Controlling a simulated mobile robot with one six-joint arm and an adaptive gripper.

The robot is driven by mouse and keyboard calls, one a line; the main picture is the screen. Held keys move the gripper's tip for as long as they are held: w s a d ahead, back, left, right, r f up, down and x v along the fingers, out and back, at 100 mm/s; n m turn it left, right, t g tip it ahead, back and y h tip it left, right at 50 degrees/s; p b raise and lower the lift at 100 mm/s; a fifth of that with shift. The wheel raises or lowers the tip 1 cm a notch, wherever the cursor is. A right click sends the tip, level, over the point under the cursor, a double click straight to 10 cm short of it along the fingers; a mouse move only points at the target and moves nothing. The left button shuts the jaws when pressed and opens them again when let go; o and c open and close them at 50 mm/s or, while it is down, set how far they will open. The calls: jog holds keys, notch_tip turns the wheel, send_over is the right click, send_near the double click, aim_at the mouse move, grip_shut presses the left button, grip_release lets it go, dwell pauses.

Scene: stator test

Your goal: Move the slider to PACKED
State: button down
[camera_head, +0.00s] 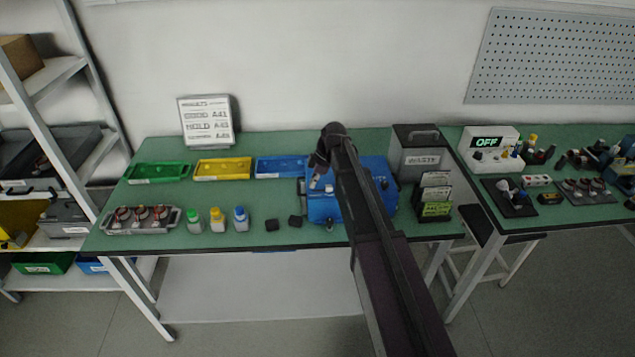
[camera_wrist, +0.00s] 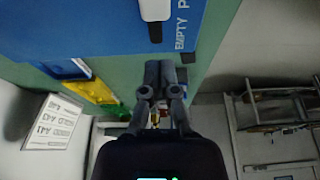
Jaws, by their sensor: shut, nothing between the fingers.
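A blue case (camera_head: 377,180) stands on the green table, partly hidden behind my arm. In the wrist view its blue face (camera_wrist: 110,22) carries a white slider knob (camera_wrist: 156,8), cut off by the top edge. A dark slot end (camera_wrist: 155,33) shows below the knob. Beside it is white lettering reading "EMPTY" and the start of a word with "P"; the rest is out of frame. My gripper (camera_wrist: 159,66) is shut and empty, its tips just short of the blue face in the picture. In the head view my gripper (camera_head: 317,176) hangs over the case's left part.
Green (camera_head: 158,179), yellow (camera_head: 222,179) and blue (camera_head: 280,178) trays lie at the back left. A waste bin (camera_head: 421,133) and a card rack (camera_head: 434,220) stand right of the case.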

jog(key=p+v, duration=0.7)
jog(key=v, duration=0.1)
jog(key=shift+r, duration=0.3)
jog(key=shift+s+d, duration=0.15)
dwell(0.5)
jog(key=s+d+m+h, duration=0.2)
jog(key=s+d+m, duration=0.2)
jog(key=s+m, duration=0.5)
jog(key=s+d+f+m+h, duration=0.1)
jog(key=s+d+m, duration=0.4)
jog(key=s+m, duration=0.4)
jog(key=shift+s+d+f+h, duration=0.35)
jog(key=shift+s+h, duration=0.05)
jog(key=shift+s, duration=2.75)
jog(key=shift+a, duration=0.15)
